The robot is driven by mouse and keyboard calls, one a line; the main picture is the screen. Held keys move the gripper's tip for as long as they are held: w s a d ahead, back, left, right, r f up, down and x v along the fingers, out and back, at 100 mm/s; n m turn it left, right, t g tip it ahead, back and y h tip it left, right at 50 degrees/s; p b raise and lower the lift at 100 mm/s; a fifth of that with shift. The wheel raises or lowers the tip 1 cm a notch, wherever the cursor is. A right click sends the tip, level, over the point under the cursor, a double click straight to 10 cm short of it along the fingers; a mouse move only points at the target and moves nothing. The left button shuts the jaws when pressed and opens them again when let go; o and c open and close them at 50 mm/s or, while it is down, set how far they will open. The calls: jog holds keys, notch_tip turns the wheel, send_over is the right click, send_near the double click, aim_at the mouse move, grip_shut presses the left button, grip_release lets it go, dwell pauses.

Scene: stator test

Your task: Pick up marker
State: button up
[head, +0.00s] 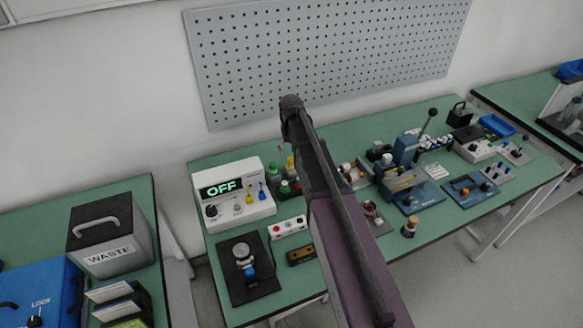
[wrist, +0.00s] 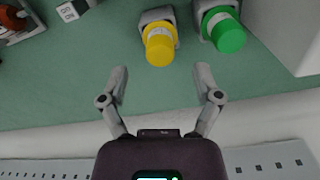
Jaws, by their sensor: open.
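I cannot make out a marker for certain in either view. My gripper (wrist: 161,74) is open in the wrist view, with nothing between its two spread fingers. Just beyond the fingertips stand a yellow-capped container (wrist: 160,46) and a green-capped container (wrist: 226,33). The yellow cap is nearly centred ahead of the gap, apart from the fingers; the green one is to its right. In the head view, a yellow cap (head: 290,162) and a green cap (head: 272,168) show left of my arm. My arm hides part of the bench, and the gripper fingers cannot be made out there.
A white box reading OFF (head: 234,211) stands left of the containers. A blue press (head: 405,150) and several small fixtures crowd the green bench (head: 420,245) right of my arm. A grey pegboard (head: 330,60) hangs behind. A waste bin (head: 112,234) stands on the left bench.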

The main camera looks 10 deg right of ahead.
aim_at(291, 159)
jog(key=shift+f+b, duration=2.6)
jog(key=shift+b, duration=0.05)
grip_shut()
